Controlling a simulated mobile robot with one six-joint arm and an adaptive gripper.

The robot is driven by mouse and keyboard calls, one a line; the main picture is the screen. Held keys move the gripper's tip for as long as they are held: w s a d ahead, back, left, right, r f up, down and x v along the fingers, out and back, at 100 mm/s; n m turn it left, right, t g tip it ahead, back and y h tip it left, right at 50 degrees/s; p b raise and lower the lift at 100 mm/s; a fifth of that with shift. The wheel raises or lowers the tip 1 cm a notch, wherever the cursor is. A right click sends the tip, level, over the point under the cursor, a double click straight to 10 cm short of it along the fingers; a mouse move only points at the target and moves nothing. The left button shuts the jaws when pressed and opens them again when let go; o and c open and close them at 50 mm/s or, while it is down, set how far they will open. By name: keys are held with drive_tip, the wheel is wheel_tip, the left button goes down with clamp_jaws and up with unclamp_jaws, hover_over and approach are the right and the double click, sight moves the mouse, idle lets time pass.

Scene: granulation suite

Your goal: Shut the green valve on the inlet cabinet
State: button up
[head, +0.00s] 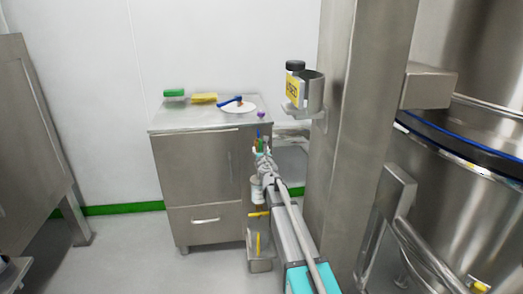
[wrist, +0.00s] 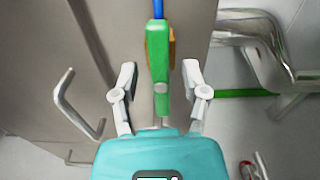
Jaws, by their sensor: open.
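The green valve handle (wrist: 158,60) is upright in the middle of the wrist view, with a blue part above it and orange-yellow showing behind it. My open gripper (wrist: 159,75) has one finger on each side of the handle, with visible gaps and no clear contact. In the head view my gripper (head: 262,158) is at the right side of the steel cabinet (head: 195,165). The valve there is small and partly hidden by the gripper, with bits of blue, green and orange showing.
On the cabinet top are a green-topped item (head: 174,94), a yellow item (head: 204,98) and a white plate (head: 239,107) with a blue-handled thing. A steel column (head: 362,110) with a holder and bottle (head: 295,66) stands close right of my arm. Floor left of the cabinet is clear.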

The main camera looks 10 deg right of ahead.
drive_tip(key=shift+w, duration=0.6)
clamp_jaws()
